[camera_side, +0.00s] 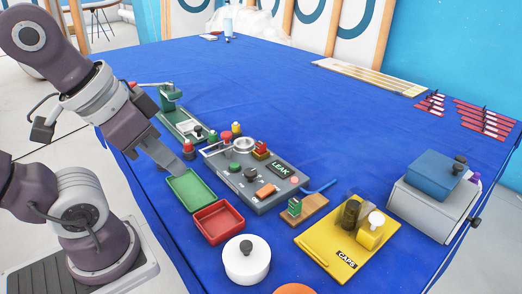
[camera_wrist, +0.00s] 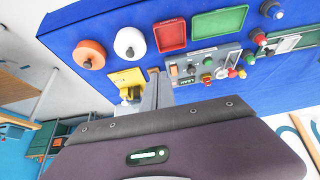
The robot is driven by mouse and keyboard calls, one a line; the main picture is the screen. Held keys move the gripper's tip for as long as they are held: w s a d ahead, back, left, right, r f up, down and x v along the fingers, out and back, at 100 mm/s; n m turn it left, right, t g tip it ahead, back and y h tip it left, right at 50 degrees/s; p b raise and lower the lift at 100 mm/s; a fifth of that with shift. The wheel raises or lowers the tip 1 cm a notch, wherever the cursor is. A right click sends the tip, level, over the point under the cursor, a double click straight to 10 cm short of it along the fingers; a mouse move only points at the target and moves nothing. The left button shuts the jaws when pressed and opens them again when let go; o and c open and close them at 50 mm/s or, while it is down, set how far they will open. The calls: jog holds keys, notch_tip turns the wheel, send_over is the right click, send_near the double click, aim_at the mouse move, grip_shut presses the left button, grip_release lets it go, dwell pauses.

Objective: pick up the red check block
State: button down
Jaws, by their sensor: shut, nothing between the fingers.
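My gripper (camera_side: 183,168) is shut and empty, pointing down just above the far edge of the green tray in the side view. Its fingers (camera_wrist: 157,88) show in the wrist view, close together. A small red block (camera_side: 260,147) sits on a yellowish base on the grey LEAK panel (camera_side: 262,204), to the right of my gripper; I cannot tell for sure that it is the check block. An orange-red block (camera_side: 266,190) lies on the same panel nearer the front. In the wrist view the panel (camera_wrist: 187,58) is partly hidden behind my fingers.
A green tray (camera_side: 209,204) and red tray (camera_side: 198,226) lie near the left edge, with a white lidded pot (camera_side: 246,268) in front. A yellow CAPS board (camera_side: 374,270) and grey box (camera_side: 424,221) stand right. The blue table's (camera_side: 310,110) far middle is clear.

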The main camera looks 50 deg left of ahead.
jog(key=c, duration=1.2)
grip_release()
jog(key=shift+o, duration=0.2)
jog(key=t+y, duration=0.2)
jog(key=t, duration=0.2)
send_near(259, 143)
jog(key=f+t, duration=0.1)
jog(key=w+a+f+t+h, duration=0.1)
jog(key=f+t, duration=0.1)
jog(key=f, duration=0.1)
jog(key=shift+w+a+h, duration=0.2)
jog(key=shift+w+h, duration=0.15)
jog(key=shift+h, duration=0.05)
jog(key=shift+a+t, duration=0.1)
jog(key=shift+t, duration=0.3)
jog(key=x, duration=0.7)
